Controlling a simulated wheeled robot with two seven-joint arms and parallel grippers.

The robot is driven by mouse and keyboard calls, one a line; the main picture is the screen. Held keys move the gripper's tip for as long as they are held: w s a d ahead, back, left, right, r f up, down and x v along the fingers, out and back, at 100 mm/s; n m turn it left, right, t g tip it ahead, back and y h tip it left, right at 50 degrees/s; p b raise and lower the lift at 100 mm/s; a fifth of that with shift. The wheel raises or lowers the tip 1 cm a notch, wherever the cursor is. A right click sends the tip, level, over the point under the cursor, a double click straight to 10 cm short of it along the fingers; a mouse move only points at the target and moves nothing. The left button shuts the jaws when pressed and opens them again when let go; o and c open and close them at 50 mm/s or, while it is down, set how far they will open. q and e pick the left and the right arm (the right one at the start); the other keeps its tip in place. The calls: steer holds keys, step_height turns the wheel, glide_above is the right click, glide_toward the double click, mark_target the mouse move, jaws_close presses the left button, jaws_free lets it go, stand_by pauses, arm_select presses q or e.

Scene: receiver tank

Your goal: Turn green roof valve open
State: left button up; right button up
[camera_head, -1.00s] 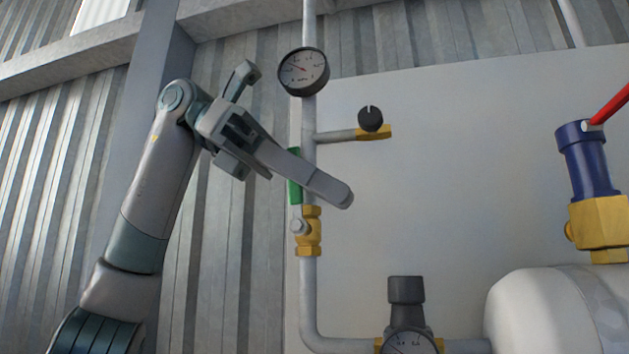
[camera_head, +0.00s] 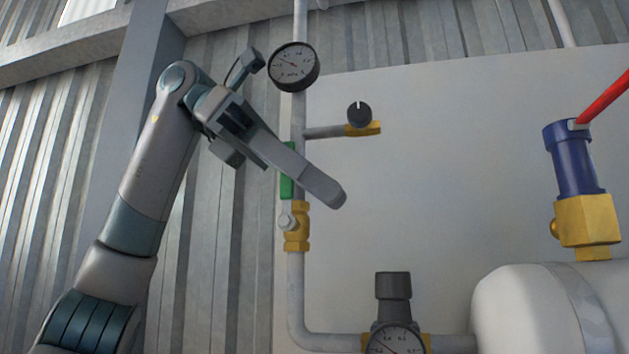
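The green valve handle (camera_head: 287,186) stands upright along the grey vertical pipe, above and left of its brass valve body (camera_head: 297,228). My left gripper (camera_head: 294,127) is open, with its two fingers spread wide apart. I see nothing held between the fingers, and I cannot tell whether the lower finger touches the handle. My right gripper is not in view.
A pressure gauge (camera_head: 293,66) sits on the pipe above. A side branch with a black knob (camera_head: 359,114) juts right. A regulator (camera_head: 394,315) is at the bottom, and a blue valve with a red lever (camera_head: 603,98) stands above the white tank (camera_head: 525,310).

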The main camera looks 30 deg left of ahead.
arm_select(q)
steer(key=shift+a, duration=0.15)
steer(key=v, duration=1.2)
stand_by(0.5)
steer(key=shift+w, duration=0.1)
stand_by(0.6)
